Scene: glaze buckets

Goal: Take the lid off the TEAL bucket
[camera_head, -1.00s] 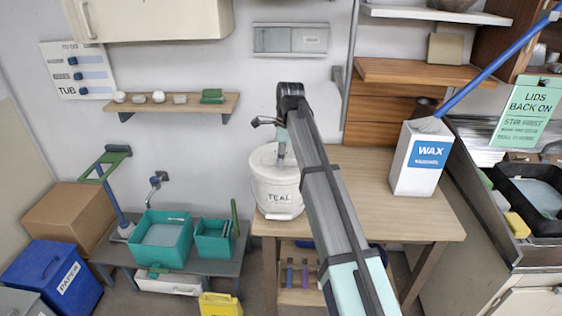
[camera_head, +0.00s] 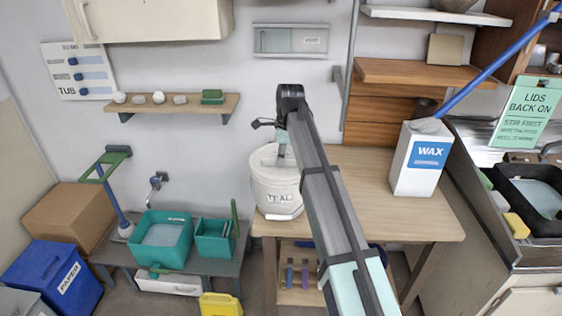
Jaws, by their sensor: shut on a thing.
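The white bucket labelled TEAL (camera_head: 275,197) stands upright at the left end of the wooden table. Its pale lid (camera_head: 264,160) sits on top of it, and I see no clear gap between lid and rim. My gripper (camera_head: 281,155) points down over the lid, shut on the lid's top, probably a handle. The fingertips are small here, and my arm hides the right side of the lid and part of the bucket.
A white WAX container (camera_head: 421,165) with a blue pole stands at the table's right. The bare tabletop (camera_head: 365,190) between is clear except for my arm. A wall shelf (camera_head: 175,104) with small items is to the left. Teal tubs (camera_head: 163,238) sit on a low grey bench.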

